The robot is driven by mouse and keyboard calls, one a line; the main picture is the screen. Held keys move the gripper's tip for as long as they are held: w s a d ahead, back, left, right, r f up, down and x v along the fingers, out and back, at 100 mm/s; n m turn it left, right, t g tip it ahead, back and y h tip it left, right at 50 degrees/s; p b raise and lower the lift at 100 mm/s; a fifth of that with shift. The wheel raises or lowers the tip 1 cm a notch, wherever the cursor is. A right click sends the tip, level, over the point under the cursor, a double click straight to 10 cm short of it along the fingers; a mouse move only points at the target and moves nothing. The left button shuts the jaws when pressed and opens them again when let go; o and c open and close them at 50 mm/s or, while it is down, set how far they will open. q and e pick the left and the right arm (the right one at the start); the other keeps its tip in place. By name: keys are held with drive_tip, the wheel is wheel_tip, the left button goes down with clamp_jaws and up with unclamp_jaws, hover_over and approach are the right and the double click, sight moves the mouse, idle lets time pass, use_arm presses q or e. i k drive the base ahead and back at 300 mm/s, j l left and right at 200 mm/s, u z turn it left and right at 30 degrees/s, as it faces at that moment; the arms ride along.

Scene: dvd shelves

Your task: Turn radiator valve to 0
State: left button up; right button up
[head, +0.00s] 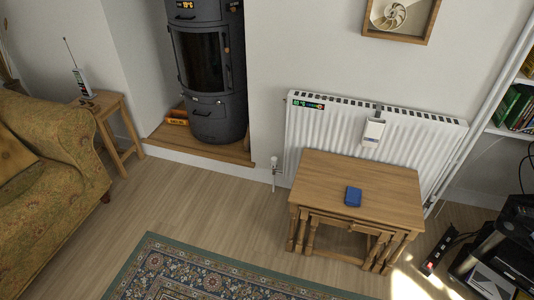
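A white radiator (420,148) is on the wall at the right of the head view, behind a wooden table. Its small white valve (274,161) stands upright at the radiator's lower left, just above the floor on a thin pipe. The valve's number is too small to read. A green-and-black display strip (307,103) is at the radiator's top left. Neither of my grippers shows in the head view.
Nested wooden tables (325,190) with a blue box (353,197) on top stand before the radiator. A stove (216,115) stands on a wooden hearth (165,136). A sofa (45,165) is at left. Open floor (205,200) and a patterned rug (200,275) lie in front.

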sight(274, 160)
drive_tip(key=i+z, duration=0.1)
drive_tip(key=z, duration=0.55)
drive_tip(key=i+j+z, duration=0.2)
drive_tip(key=z, duration=0.15)
drive_tip(key=i+j+z, duration=0.3)
drive_tip(key=j+z, duration=0.35)
drive_tip(key=i+j, duration=0.1)
drive_tip(key=j, duration=0.3)
drive_tip(key=i+j, duration=0.15)
drive_tip(key=j, duration=0.25)
drive_tip(key=i+j+z, duration=0.1)
drive_tip(key=j, duration=0.3)
drive_tip(key=i+j, duration=0.1)
drive_tip(key=j, duration=0.3)
drive_tip(key=i+j+z, duration=0.1)
drive_tip(key=j, duration=0.3)
